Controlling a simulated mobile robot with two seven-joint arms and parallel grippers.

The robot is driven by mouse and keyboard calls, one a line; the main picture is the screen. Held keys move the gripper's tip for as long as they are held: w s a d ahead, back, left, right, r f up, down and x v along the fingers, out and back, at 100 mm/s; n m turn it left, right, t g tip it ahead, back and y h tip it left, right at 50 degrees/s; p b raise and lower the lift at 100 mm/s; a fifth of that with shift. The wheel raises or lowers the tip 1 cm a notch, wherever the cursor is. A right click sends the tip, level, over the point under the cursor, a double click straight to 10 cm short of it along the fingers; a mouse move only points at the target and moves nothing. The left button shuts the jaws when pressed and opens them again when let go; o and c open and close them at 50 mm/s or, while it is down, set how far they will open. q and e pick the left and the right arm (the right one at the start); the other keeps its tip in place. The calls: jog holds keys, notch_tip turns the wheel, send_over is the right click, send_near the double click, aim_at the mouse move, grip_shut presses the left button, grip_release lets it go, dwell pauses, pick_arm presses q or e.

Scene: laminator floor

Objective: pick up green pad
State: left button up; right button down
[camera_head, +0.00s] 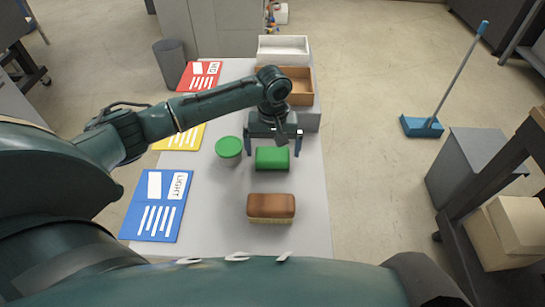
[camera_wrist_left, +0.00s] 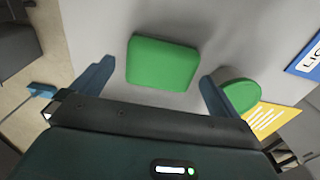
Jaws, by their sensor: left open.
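The green pad (camera_head: 272,159) is a rectangular block lying on the light grey table (camera_head: 215,205). My left gripper (camera_head: 272,148) is open above it, one finger toward each side of the pad. In the left wrist view the green pad (camera_wrist_left: 162,63) shows between and beyond the two spread fingers of my left gripper (camera_wrist_left: 156,74), with nothing held. I cannot tell the exact height of the fingers over it. A round green thing (camera_head: 229,147) stands just left of the pad; it also shows beside a finger in the left wrist view (camera_wrist_left: 240,95). My right gripper is not in view.
A brown-topped brush (camera_head: 271,207) lies nearer to me. Red (camera_head: 199,76), yellow (camera_head: 180,137) and blue (camera_head: 157,206) cards line the left edge. A brown tray (camera_head: 301,88) and a white tray (camera_head: 283,48) stand at the far end.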

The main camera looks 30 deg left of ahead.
pick_arm(q)
jog(key=shift+s+f, duration=0.1)
jog(key=shift+f, duration=1.35)
jog(key=shift+c, duration=0.3)
jog(key=c, duration=0.8)
jog(key=shift+c, duration=0.2)
jog(key=shift+r, duration=0.1)
